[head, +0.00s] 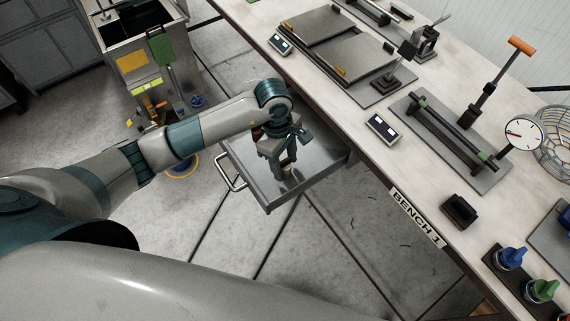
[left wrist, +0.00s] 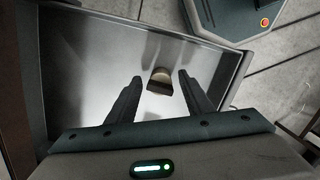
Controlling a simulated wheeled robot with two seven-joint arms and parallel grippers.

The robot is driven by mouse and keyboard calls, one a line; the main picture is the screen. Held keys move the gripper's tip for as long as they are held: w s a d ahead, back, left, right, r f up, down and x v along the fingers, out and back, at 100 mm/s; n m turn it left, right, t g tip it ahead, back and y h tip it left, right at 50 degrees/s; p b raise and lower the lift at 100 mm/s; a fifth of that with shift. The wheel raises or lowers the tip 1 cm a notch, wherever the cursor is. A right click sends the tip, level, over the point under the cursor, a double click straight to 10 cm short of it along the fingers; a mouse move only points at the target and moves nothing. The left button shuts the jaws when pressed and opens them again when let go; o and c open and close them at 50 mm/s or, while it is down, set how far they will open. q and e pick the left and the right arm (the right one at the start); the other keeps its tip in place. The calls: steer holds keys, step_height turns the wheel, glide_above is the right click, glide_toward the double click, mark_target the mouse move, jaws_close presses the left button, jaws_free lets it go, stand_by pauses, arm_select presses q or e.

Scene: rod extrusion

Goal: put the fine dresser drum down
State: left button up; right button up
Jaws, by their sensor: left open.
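My left gripper (head: 288,160) reaches down over the open metal drawer (head: 322,166). It is open, and its two fingers (left wrist: 160,92) stand apart in the left wrist view. A small brown and dark drum-like piece (left wrist: 160,82), likely the fine dresser drum, shows on the drawer floor (left wrist: 80,60), just beyond and between the fingertips. No contact with the fingers is visible. In the head view the gripper largely hides the piece. My right gripper is not in view.
The drawer sticks out over open floor. A bin (head: 135,45) stands at upper left.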

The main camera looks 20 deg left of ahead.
arm_select(q)
step_height(320, 180, up, 11)
steer(key=a+b, duration=0.1)
steer(key=b, duration=0.2)
steer(key=shift+w+a, duration=0.15)
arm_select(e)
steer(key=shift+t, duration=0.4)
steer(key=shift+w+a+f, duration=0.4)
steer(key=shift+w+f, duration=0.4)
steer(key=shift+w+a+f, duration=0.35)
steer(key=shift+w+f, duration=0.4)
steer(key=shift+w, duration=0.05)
